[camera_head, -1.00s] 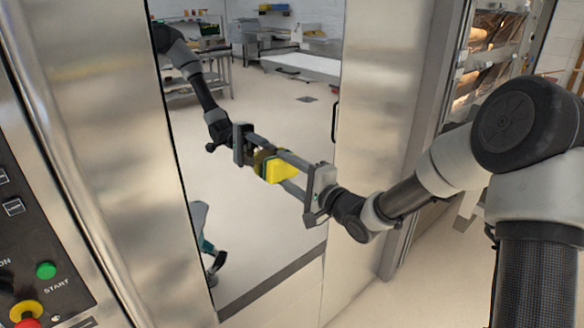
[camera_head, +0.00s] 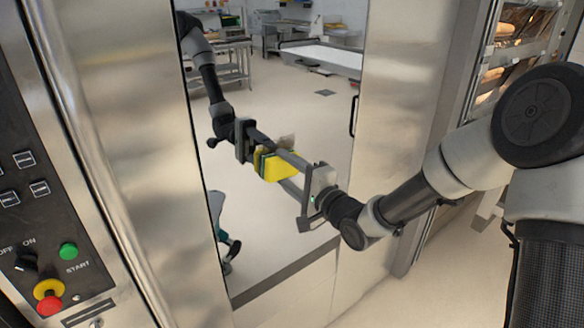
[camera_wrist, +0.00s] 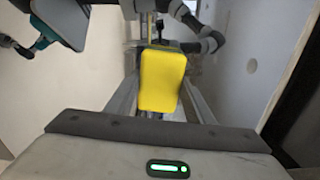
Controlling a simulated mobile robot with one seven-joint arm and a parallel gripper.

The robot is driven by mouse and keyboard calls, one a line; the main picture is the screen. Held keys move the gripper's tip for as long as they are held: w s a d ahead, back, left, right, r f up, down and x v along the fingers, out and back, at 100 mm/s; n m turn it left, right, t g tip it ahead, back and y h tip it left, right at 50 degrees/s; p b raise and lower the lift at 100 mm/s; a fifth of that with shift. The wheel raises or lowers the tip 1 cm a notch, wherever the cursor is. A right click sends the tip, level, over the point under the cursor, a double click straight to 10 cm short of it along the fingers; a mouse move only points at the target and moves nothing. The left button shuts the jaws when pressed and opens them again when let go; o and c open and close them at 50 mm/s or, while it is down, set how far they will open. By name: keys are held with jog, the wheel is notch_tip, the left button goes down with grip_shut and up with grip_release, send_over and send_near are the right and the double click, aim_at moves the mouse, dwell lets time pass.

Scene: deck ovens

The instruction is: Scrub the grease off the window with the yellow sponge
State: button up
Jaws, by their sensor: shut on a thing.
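The window (camera_head: 290,100) is a tall mirror-like glass pane in a steel oven door, and it reflects my arm. My gripper (camera_head: 294,171) is shut on the yellow sponge (camera_head: 281,168) in front of the glass. The sponge's far face is at or very near the pane; I cannot tell whether it touches. A brownish grease smear (camera_head: 286,142) shows on the glass just above the sponge, and the sponge may hide part of it. In the wrist view the sponge (camera_wrist: 162,80) sits upright between the two fingers (camera_wrist: 162,100).
A control panel (camera_head: 38,190) with a green button (camera_head: 68,250) and a red knob (camera_head: 49,303) is at the left. A rack with bread (camera_head: 500,60) is at the far right. Tables in the glass are reflections.

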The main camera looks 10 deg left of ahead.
aim_at(258, 160)
jog(key=shift+s+a, duration=1.6)
jog(key=shift+s, duration=0.3)
jog(key=shift+w+r+p, duration=0.1)
jog(key=shift+r+p, duration=0.9)
jog(key=shift+r, duration=0.55)
jog(key=shift+w+d+f+p, duration=0.1)
jog(key=shift+w+d+p, duration=0.65)
jog(key=shift+w+d, duration=1.1)
jog(key=shift+w+d+f+p, duration=0.1)
jog(key=shift+w+d+p, duration=0.6)
jog(key=shift+w+d, duration=1.15)
jog(key=shift+w+d+r+p, duration=0.1)
jog(key=shift+w+d+p, duration=0.3)
jog(key=shift+w, duration=0.35)
jog(key=shift+w+d+r+p, duration=0.1)
jog(key=shift+w+d+p, duration=0.3)
jog(key=shift+w, duration=0.35)
jog(key=shift+s+a+f, duration=0.15)
jog(key=shift+s+a, duration=0.7)
jog(key=shift+s, duration=0.05)
jog(key=shift+s+a+b, duration=0.2)
jog(key=shift+s+a, duration=1.05)
jog(key=shift+s, duration=0.25)
jog(key=shift+s+a+b, duration=0.25)
jog(key=shift+s+a, duration=1)
jog(key=shift+s, duration=0.2)
jog(key=shift+s+a+b, duration=0.2)
jog(key=shift+s+a, duration=1.05)
jog(key=shift+s, duration=0.25)
